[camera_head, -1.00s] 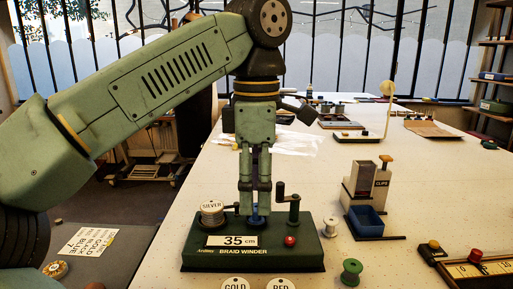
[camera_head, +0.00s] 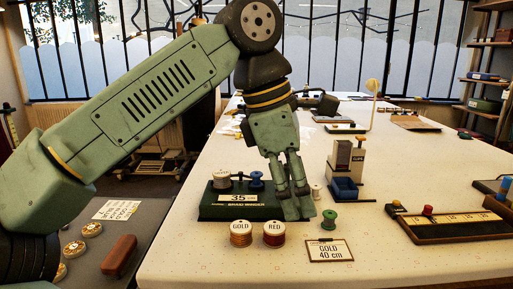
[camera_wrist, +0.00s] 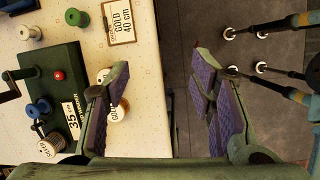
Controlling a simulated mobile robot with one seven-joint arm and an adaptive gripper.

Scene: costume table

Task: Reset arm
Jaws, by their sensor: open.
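My gripper (camera_head: 298,212) hangs in front of the right end of the braid winder (camera_head: 225,212) in the head view and hides part of it. In the wrist view its two fingers (camera_wrist: 160,88) stand wide apart with nothing between them.
A "GOLD 40 cm" card (camera_head: 330,251) lies near the front edge, with a green spool (camera_head: 329,220) behind it. A clips dispenser with a blue bin (camera_head: 345,188) and a long ruler tray (camera_head: 450,223) stand right. Bare table lies at front right.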

